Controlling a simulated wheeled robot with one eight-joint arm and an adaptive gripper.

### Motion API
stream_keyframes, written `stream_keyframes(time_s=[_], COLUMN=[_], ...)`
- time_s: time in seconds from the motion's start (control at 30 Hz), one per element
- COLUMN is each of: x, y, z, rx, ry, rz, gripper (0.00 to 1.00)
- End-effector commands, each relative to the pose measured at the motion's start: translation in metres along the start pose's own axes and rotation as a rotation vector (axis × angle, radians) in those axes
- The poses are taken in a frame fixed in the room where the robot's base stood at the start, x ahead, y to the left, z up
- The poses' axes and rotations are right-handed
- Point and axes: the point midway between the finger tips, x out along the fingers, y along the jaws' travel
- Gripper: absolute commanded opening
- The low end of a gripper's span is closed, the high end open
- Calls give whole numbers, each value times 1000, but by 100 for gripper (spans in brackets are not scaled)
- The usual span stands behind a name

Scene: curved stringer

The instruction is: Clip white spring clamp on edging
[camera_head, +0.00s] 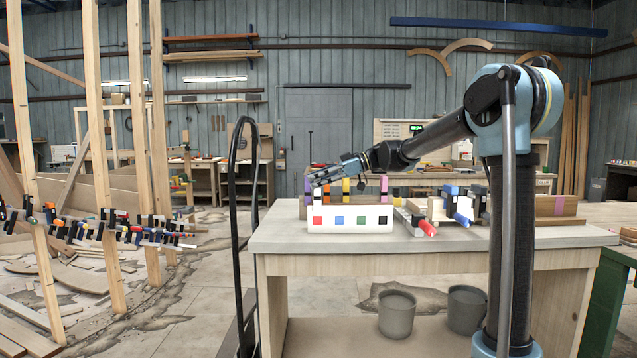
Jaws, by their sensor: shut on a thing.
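My gripper (318,176) is at the left end of a white box (350,226) on the workbench, just above its top. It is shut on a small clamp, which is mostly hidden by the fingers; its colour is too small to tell. Other clamps, including a yellow one (346,187) and a purple one (384,184), stand upright along the box. No white spring clamp can be made out clearly.
The workbench (440,242) also bears larger clamps, one with a red handle (427,228) and one blue (459,206). Two grey buckets (397,313) stand on its lower shelf. A black looped stand (238,230) rises between bench and posts. Loose boards lie on the left floor.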

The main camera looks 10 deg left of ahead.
Motion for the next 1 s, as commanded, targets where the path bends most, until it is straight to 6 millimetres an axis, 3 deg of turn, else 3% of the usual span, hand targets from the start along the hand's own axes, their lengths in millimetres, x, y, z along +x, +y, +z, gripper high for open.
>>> stream_keyframes(time_s=[0.7,0.73,0.8,1.0], x=[3,3,3,3], y=[0,0,0,0], z=[10,10,10,10], rx=[0,0,0,0], ry=[0,0,0,0], rz=[0,0,0,0], gripper=[1,43,59,62])
